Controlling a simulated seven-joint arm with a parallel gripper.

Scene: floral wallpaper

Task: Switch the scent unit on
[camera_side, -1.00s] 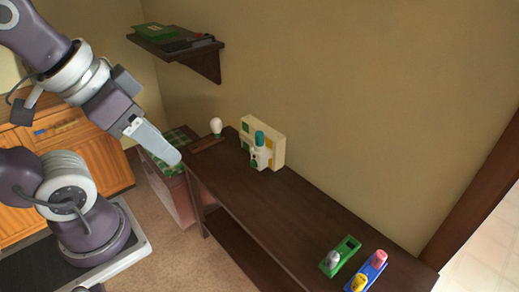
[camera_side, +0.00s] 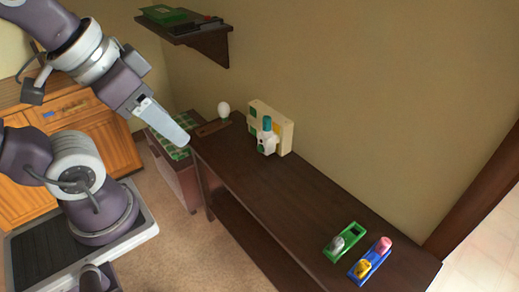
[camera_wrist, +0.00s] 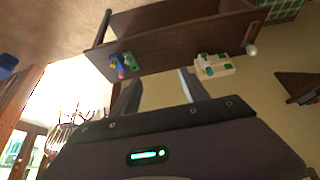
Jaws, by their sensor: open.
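What looks like the scent unit, a small white body with a teal top (camera_side: 267,138), sits against the front of a cream block with green and yellow patches (camera_side: 286,132), near the far end of a dark wooden table. The block also shows in the wrist view (camera_wrist: 213,66); its small details are too small to tell there, as is any switch. My gripper (camera_side: 186,141) is open and empty, in the air to the left of the unit and apart from it. Its two fingers show in the wrist view (camera_wrist: 160,76).
A white bulb-like item (camera_side: 223,108) stands on a brown board behind the unit. A green base with a grey knob (camera_side: 342,242) and a blue base with pink and yellow knobs (camera_side: 370,260) lie at the near end. The tabletop between (camera_side: 300,195) is clear. A wall shelf (camera_side: 205,40) hangs above.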

